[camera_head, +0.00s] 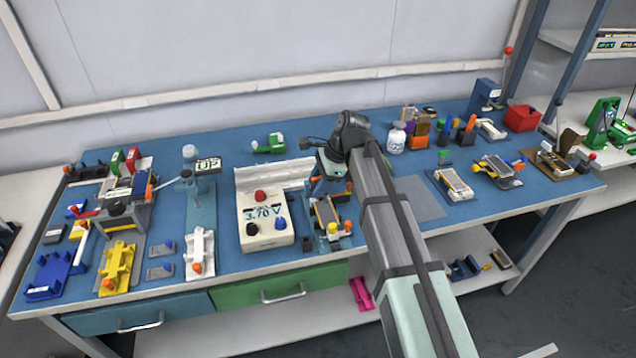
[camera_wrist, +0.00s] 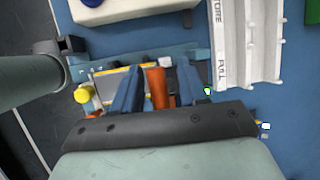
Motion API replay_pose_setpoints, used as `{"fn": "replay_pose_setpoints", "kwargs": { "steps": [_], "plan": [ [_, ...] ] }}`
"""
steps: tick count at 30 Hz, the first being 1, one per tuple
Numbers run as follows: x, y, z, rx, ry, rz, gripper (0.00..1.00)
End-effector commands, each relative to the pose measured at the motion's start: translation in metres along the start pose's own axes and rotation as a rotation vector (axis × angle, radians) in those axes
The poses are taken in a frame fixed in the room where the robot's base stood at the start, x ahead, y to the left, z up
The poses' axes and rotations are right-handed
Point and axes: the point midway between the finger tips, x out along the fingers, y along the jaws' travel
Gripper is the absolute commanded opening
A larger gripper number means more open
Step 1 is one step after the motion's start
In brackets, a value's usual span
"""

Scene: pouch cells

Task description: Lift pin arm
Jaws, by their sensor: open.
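A small fixture (camera_head: 325,212) with a pouch cell stands just right of the white tester, below my gripper. My gripper (camera_head: 326,180) is over the far end of this fixture, fingers down. In the wrist view, the two blue fingers (camera_wrist: 157,78) are apart. An upright orange piece (camera_wrist: 157,92) shows between them, with a gap on each side; it may be the pin arm, but I cannot tell for sure. The yellow knob (camera_wrist: 82,95) is left of the fingers. My gripper body hides the fixture's lower part.
The white tester (camera_head: 265,222) reading 3.70 V is close on the left. A white ribbed tray (camera_wrist: 245,40) lies close behind. A green clamp (camera_head: 270,143) is farther back. A grey mat (camera_head: 424,203) right of my arm looks bare. Several other fixtures crowd both bench ends.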

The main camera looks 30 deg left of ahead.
Motion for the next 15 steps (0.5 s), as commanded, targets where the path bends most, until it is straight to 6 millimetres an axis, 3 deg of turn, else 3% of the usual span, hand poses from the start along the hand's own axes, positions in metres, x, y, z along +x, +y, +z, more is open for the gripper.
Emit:
{"fn": "replay_pose_setpoints", "kwargs": {
  "steps": [5, 15],
  "plan": [
    [0.0000, 0.0000, 0.0001, 0.000, 0.000, 0.000, 0.43],
    [-0.0001, 0.0000, 0.0001, 0.000, 0.000, 0.000, 0.11]
  ]
}}
